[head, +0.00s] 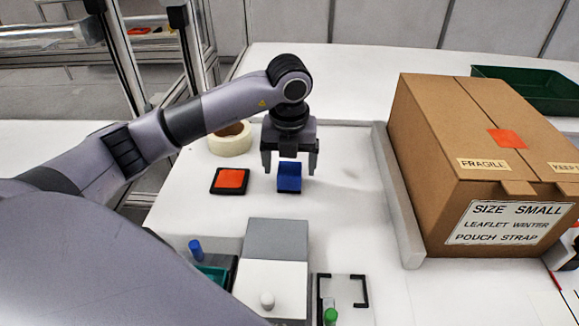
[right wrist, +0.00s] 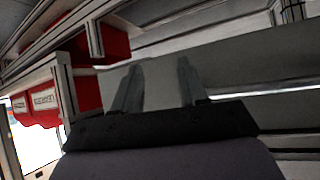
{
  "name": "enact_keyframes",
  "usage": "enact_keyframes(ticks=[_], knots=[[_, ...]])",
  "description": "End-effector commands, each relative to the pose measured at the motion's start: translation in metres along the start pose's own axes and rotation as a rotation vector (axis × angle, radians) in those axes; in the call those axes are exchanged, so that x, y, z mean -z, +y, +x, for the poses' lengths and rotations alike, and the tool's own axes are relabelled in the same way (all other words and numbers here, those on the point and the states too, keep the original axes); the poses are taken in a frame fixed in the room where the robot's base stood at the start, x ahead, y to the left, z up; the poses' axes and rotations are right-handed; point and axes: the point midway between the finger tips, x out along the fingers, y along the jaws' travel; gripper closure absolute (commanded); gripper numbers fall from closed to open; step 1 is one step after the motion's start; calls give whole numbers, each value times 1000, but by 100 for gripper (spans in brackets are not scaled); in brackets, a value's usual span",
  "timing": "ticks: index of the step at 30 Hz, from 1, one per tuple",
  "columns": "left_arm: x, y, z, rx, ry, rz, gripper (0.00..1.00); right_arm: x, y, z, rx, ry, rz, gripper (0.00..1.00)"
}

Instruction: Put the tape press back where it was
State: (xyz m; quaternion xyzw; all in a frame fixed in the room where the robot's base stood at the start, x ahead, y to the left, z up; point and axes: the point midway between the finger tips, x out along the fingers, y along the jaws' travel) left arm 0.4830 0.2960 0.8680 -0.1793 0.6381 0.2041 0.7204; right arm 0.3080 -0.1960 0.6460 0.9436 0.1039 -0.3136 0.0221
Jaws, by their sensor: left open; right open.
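A small blue block (head: 289,179), likely the tape press, stands on the white table (head: 345,215). My left gripper (head: 289,166) points down over it, open, with one finger to each side. The gripper hides part of the block's top, and I cannot tell whether the fingers touch it. A black corner-bracket outline (head: 365,290) lies on the table near the front, with a green-capped bottle (head: 330,316) at its left side. My right gripper (right wrist: 160,72) is open and empty in the right wrist view, away from the table.
An orange pad in a black frame (head: 230,180) and a tape roll (head: 231,141) lie left of the block. A grey-and-white box with a knob (head: 276,240) stands in front. A large carton (head: 470,135) behind a grey rail (head: 398,205) bounds the right side.

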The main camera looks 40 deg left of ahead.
Motion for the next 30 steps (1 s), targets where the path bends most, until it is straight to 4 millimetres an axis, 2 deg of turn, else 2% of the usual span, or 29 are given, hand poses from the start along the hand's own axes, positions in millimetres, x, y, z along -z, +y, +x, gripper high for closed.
enact_keyframes(ticks=[1,6,12,18,30], knots=[[-1,0,-13,3,-6,-1,17,1,0,-1,0,1,0,57],[-1,0,-52,3,-5,1,17,3,0,-2,0,4,-1,57],[-1,0,-89,1,-4,1,17,5,-1,-4,-1,4,0,57],[0,0,-102,0,-2,-1,17,4,0,-4,-3,2,0,57],[0,0,-103,0,-1,0,17,2,2,-4,-8,-2,-1,57]])
